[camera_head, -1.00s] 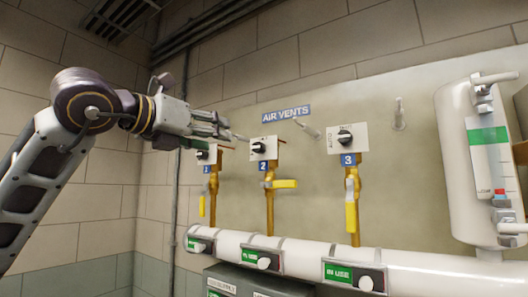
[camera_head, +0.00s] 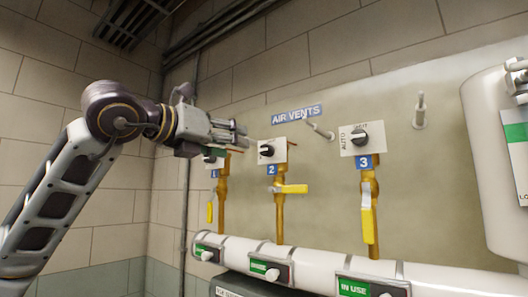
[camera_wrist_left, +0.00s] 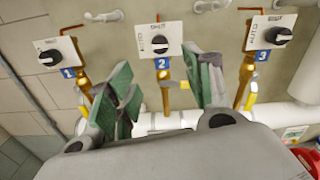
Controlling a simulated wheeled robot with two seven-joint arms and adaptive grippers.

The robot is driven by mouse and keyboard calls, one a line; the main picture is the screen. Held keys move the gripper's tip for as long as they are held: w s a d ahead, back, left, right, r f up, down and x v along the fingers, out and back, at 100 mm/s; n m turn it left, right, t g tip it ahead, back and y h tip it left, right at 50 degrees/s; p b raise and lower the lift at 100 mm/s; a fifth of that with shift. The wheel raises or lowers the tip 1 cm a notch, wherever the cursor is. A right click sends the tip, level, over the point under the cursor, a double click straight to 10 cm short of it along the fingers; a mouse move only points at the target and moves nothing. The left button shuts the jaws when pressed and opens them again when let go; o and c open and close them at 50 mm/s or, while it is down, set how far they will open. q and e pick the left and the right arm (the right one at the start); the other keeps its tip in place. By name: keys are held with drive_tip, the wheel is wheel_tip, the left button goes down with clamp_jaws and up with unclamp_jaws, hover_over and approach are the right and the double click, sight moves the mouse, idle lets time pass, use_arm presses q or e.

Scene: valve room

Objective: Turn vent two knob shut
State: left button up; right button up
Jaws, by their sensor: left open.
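The vent two knob (camera_head: 266,150) is a black knob on a white plate above the blue number 2 label (camera_head: 272,169). In the left wrist view the knob (camera_wrist_left: 160,44) sits at upper centre, beyond and between my fingers. My left gripper (camera_head: 243,135) is in front of the wall, left of the vent two plate in the head view, apart from the knob. In the left wrist view its green-padded fingers (camera_wrist_left: 165,92) are spread with nothing between them. Vent two's yellow lever (camera_head: 293,189) lies sideways on its pipe. My right gripper is not in view.
Vent one's plate (camera_head: 213,162) is partly hidden behind my gripper. Vent three's knob (camera_head: 359,139) is to the right, with its yellow lever (camera_head: 368,225) hanging down. Pegs (camera_head: 323,132) stick out of the wall. A white pipe (camera_head: 315,265) runs below, and a white tank (camera_head: 493,170) stands at right.

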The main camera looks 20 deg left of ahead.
sight(264, 151)
use_arm(q)
drive_tip(key=p+x, duration=0.3)
drive_tip(key=x, duration=0.8)
drive_tip(key=shift+w+d+p, duration=0.15)
drive_tip(key=shift+w+p, duration=0.2)
drive_tip(key=shift+w, duration=0.05)
drive_tip(key=shift+x, duration=0.85)
drive_tip(key=c, duration=1)
